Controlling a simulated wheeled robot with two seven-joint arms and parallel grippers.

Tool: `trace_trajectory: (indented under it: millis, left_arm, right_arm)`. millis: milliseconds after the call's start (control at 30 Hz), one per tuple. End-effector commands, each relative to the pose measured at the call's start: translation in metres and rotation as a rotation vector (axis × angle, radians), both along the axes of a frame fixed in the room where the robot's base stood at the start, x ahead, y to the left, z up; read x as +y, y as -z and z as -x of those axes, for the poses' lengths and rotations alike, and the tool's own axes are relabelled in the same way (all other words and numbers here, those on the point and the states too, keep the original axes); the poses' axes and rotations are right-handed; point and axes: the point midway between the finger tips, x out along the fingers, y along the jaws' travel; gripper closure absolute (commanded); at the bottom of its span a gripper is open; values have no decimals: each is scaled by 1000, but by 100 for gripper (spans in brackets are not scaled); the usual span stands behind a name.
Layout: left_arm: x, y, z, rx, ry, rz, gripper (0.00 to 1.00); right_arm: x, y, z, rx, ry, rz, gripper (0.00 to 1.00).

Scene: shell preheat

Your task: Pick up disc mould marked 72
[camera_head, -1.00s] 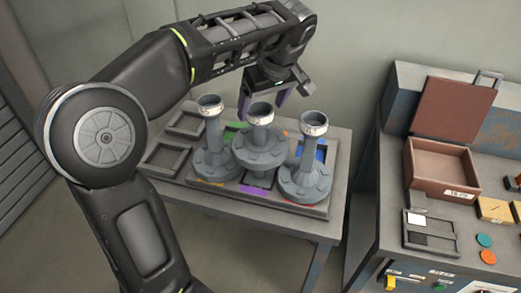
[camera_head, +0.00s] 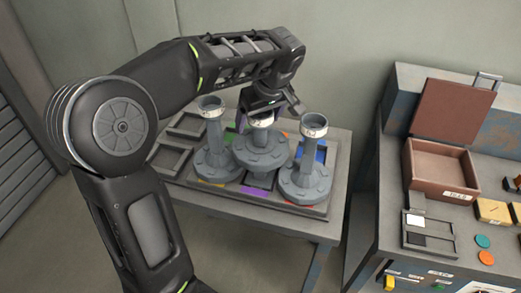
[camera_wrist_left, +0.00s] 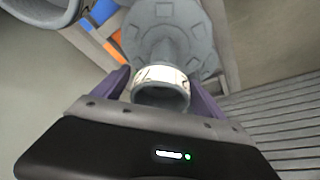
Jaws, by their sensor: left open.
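Each has a disc base, a stem and a pale labelled ring on top; I cannot read the numbers. My left gripper (camera_head: 264,112) is open above the middle mould, partly hiding its top. In the left wrist view the purple fingers (camera_wrist_left: 161,85) lie on either side of the middle mould's ringed neck (camera_wrist_left: 160,76), with its flanged disc (camera_wrist_left: 168,32) beyond. I cannot tell whether they touch it.
The moulds stand on a tray (camera_head: 325,208) with coloured patches, on a small grey table (camera_head: 315,228). Empty square frames (camera_head: 168,158) lie at the left. A bench at the right holds an open brown box (camera_head: 440,165) and several buttons. The left and right moulds stand close by.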

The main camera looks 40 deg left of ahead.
Motion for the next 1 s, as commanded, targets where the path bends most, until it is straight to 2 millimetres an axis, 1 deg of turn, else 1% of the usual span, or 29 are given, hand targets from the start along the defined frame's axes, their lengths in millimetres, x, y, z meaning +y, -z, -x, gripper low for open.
trace_trajectory:
  millis: [400,467,1000]
  left_arm:
    - [0,-1,0,-1,0,0,18]
    - [0,-1,0,-1,0,0,22]
    - [0,-1,0,-1,0,0,67]
  right_arm:
    - [0,0,0,0,0,0,64]
    - [0,0,0,0,0,0,64]
    - [0,0,0,0,0,0,64]
